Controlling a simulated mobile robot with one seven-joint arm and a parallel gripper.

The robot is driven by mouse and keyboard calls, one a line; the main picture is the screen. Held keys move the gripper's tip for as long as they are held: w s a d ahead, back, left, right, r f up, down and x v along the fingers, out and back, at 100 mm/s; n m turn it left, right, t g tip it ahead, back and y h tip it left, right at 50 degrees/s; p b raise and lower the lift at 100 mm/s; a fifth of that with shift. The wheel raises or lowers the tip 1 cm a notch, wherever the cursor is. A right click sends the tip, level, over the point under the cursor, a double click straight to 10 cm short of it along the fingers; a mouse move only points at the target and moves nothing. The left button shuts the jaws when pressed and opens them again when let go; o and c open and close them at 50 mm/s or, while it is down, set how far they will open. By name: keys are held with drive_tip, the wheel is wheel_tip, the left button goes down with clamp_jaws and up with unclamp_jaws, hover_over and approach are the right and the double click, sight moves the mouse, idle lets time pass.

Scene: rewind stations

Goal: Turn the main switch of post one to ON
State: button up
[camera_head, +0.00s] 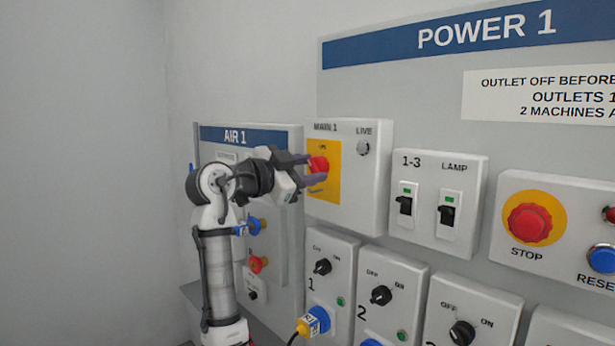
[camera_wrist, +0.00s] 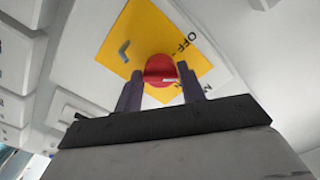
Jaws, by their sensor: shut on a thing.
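The MAIN 1 switch box (camera_head: 376,190) is on the panel under the POWER 1 sign. Its red knob (camera_head: 318,163) sits on a yellow plate (camera_head: 332,190). My gripper (camera_head: 314,172) reaches in from the left and is shut on the knob. The wrist view shows the red knob (camera_wrist: 159,68) between the two dark fingers (camera_wrist: 160,82). There the yellow plate (camera_wrist: 122,30) carries the word OFF at upper right and part of another label lower down. The fingers hide part of the knob, so I cannot tell which mark it points to. The round LIVE lamp (camera_head: 363,147) looks grey and unlit.
Right of the switch box are the 1-3 and LAMP switches (camera_head: 428,208), then a red STOP button (camera_head: 530,222). Below are several OFF/ON rotary switches (camera_head: 381,295) and a blue-yellow plug (camera_head: 314,321). The AIR 1 panel (camera_head: 291,235) stands behind my arm.

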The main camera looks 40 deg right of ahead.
drive_tip(key=m, duration=0.4)
drive_tip(key=shift+r+m+b, duration=0.1)
drive_tip(key=shift+m+b, duration=0.2)
drive_tip(key=shift+m, duration=2)
drive_tip(key=o, duration=0.9)
drive_tip(key=shift+a, duration=0.1)
